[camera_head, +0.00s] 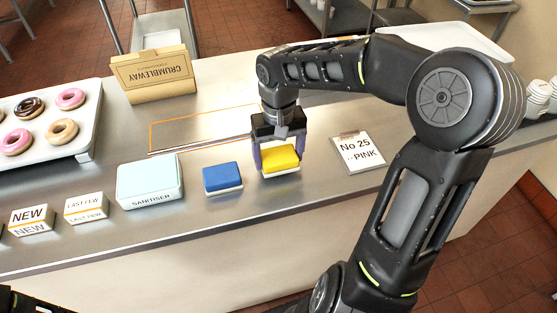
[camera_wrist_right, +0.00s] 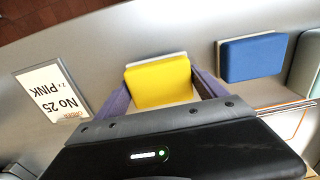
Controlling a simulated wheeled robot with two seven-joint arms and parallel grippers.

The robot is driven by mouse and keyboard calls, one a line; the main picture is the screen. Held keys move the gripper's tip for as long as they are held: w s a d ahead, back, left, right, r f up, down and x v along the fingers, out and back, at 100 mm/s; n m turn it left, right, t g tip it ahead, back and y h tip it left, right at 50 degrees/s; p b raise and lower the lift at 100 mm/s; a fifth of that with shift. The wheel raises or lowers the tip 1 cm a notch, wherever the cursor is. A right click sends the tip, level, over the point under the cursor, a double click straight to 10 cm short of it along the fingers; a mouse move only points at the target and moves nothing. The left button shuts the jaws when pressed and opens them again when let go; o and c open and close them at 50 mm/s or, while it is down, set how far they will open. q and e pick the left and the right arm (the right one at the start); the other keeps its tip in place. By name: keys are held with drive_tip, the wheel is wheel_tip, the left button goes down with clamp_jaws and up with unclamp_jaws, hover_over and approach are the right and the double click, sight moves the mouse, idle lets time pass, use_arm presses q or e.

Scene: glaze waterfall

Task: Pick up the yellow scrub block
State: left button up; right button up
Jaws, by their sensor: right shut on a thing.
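The yellow scrub block (camera_head: 280,161) has a yellow top and a white underside. It is at the middle of the steel counter in the head view, and it shows in the right wrist view (camera_wrist_right: 160,82). My right gripper (camera_head: 279,155) comes down over it from behind, with a purple finger on each side. The fingers are shut on the block in both views. I cannot tell whether the block touches the counter or is slightly raised. My left gripper is not in view; only a dark piece of my arm shows at the lower left.
A blue block (camera_head: 222,178) lies just left of the yellow one, with a sanitiser box (camera_head: 150,182) beyond it. A clipboard (camera_head: 358,152) lies to the right. A doughnut tray (camera_head: 88,135), a Crumbleway box (camera_head: 152,75) and small sign blocks (camera_head: 86,207) stand further left.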

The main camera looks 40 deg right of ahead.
sight(278, 154)
wheel_tip(278, 154, up, 8)
drive_tip(key=shift+r+b, duration=0.1)
drive_tip(key=shift+b, duration=0.25)
drive_tip(key=o, duration=0.9)
drive_tip(key=shift+c, duration=0.2)
drive_tip(key=c, duration=0.7)
